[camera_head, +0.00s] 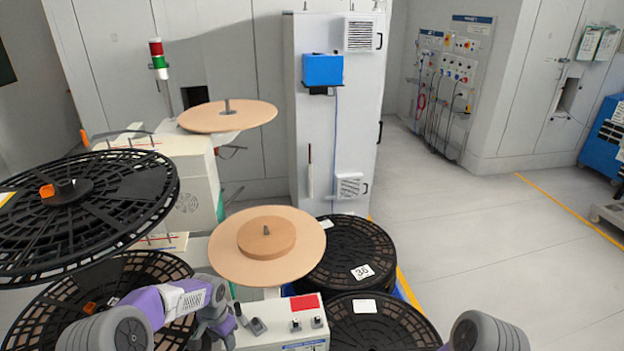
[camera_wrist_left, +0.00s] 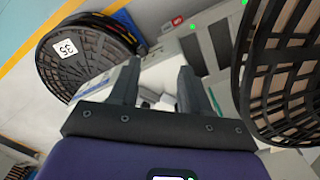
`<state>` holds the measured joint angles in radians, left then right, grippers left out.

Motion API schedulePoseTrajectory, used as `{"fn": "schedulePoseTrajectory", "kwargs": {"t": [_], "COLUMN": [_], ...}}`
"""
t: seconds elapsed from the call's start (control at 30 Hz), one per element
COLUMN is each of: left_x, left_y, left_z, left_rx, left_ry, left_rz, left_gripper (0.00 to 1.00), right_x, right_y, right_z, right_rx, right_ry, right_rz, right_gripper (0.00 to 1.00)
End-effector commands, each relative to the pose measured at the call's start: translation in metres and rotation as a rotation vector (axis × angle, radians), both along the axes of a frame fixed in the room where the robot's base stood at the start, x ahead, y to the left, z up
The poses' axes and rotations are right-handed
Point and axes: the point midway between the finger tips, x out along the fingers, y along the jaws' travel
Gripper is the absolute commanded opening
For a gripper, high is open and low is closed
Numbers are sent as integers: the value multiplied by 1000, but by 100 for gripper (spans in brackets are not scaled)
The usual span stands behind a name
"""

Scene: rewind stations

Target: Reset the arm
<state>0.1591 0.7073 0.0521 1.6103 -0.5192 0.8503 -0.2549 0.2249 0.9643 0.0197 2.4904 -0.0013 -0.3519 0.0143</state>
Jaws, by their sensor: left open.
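My left gripper (camera_head: 247,318) is low in the head view, beside the white control box (camera_head: 280,335) of the rewind station. In the left wrist view its two dark fingers (camera_wrist_left: 158,88) stand apart with no object seen held between them. Pale machine parts show beyond the fingertips; contact cannot be told. The box carries a red panel (camera_head: 305,302) and small knobs. A tan disc with a thicker hub (camera_head: 266,240) stands behind the box. Which part is the task's arm cannot be told. My right gripper is out of view; only part of my right arm shows.
Large black reels (camera_head: 70,215) crowd the left. More black reels (camera_head: 350,255) lie stacked right of the tan disc, one labelled. Another tan disc (camera_head: 228,116) is farther back, near a tall grey cabinet (camera_head: 335,150). The floor (camera_head: 480,240) at right is clear.

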Motion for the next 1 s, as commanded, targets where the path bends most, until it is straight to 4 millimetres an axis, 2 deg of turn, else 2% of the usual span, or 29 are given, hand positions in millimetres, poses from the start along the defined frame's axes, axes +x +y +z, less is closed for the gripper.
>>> {"fn": "schedulePoseTrajectory", "kwargs": {"t": [0.1, 0.37, 0.47, 0.57, 0.63, 0.7, 0.8, 0.9, 1.0], "left_x": [-15, -59, -84, -119, -149, -179, -212, -234, -244], "left_y": [-21, -70, -91, -113, -128, -139, -146, -148, -147], "left_z": [-27, -80, -101, -123, -137, -147, -154, -156, -157], "left_rx": [-62, -205, -263, -320, -354, -372, -374, -366, -358], "left_ry": [10, 23, 36, 55, 70, 83, 92, 95, 93], "left_rz": [24, 130, 199, 300, 392, 487, 600, 672, 709], "left_gripper": [47, 47, 47, 47, 47, 47, 47, 47, 47], "right_x": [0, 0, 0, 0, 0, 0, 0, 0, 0], "right_y": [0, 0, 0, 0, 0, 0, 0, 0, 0], "right_z": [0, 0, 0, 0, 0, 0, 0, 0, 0], "right_rx": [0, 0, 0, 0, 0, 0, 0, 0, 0], "right_ry": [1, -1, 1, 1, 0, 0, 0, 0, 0], "right_rz": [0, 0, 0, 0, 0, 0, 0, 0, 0], "right_gripper": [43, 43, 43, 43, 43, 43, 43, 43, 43]}}
